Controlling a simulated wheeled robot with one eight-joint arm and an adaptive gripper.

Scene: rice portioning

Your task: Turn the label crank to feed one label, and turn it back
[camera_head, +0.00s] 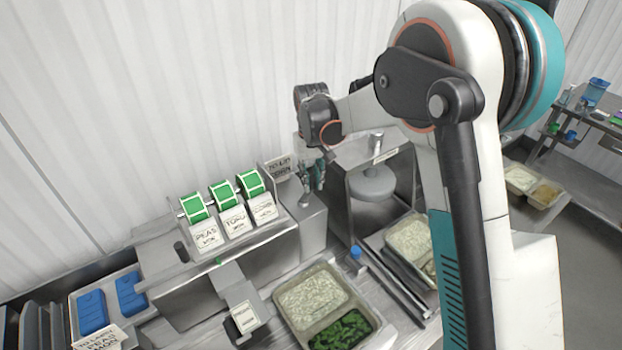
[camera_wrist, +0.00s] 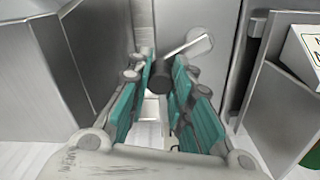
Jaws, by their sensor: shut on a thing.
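The label crank (camera_wrist: 190,48) is on an upright metal face in the wrist view. Its pale arm slopes down and left to a dark knob (camera_wrist: 160,84). My gripper (camera_wrist: 163,68) has its teal fingers on both sides of this knob and is shut on it. In the head view, my gripper (camera_head: 312,178) is at the right end of the label dispenser (camera_head: 285,228), and the crank is mostly hidden there by the fingers. Green label rolls (camera_head: 222,194) sit on the dispenser behind white cards.
A tray of rice and greens (camera_head: 283,322) stands in front of the dispenser. A metal stand with a round grey part (camera_head: 373,186) is close to the right of my gripper. Blue lids (camera_head: 92,312) lie at the left.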

